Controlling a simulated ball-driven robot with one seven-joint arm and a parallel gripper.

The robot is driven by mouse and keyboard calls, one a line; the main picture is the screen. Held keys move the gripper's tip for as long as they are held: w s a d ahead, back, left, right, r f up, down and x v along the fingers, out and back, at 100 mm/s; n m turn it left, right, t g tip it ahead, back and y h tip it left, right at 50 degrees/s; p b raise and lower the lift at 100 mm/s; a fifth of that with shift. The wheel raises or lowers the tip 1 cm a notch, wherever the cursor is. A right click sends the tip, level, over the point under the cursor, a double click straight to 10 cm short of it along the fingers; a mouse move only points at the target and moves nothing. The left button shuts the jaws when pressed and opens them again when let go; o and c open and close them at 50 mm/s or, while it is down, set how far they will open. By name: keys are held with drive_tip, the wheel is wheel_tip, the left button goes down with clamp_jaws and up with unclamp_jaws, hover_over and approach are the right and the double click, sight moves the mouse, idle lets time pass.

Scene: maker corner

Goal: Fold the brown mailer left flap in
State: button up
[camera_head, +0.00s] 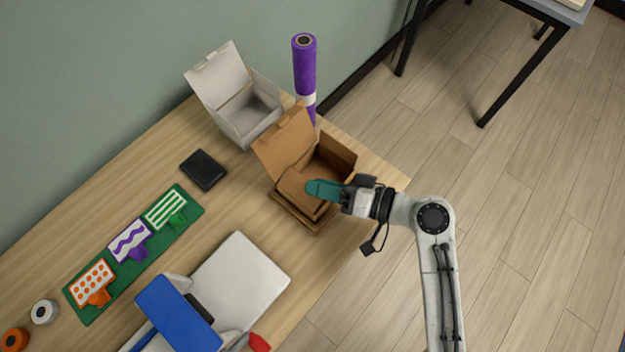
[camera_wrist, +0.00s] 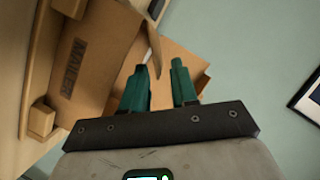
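The brown mailer (camera_head: 282,214) stands on the table near its right edge, and its lid (camera_head: 284,140) is raised at the back. One brown flap (camera_head: 298,190) lies slanted over the front-left part of the opening, and another (camera_head: 337,158) stands up on the right. My gripper (camera_head: 314,188) is at the mailer, its teal fingertips over the slanted flap. I cannot tell whether they touch it. In the wrist view my gripper (camera_wrist: 160,82) has its fingers apart, with cardboard behind them. A brown panel (camera_wrist: 72,68) marked MAILER shows at left. My fingers hide part of the mailer's inside.
An open white box (camera_head: 246,112) and a purple roll (camera_head: 304,65) stand behind the mailer. A black wallet-like item (camera_head: 203,169), a green mat (camera_head: 98,306) with cards and a white panel (camera_head: 243,278) lie left and in front. Table is bare just left of the mailer.

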drive_tip(key=shift+x, duration=1.1)
drive_tip(key=shift+c, duration=0.3)
clamp_jaws()
drive_tip(key=shift+f, duration=0.1)
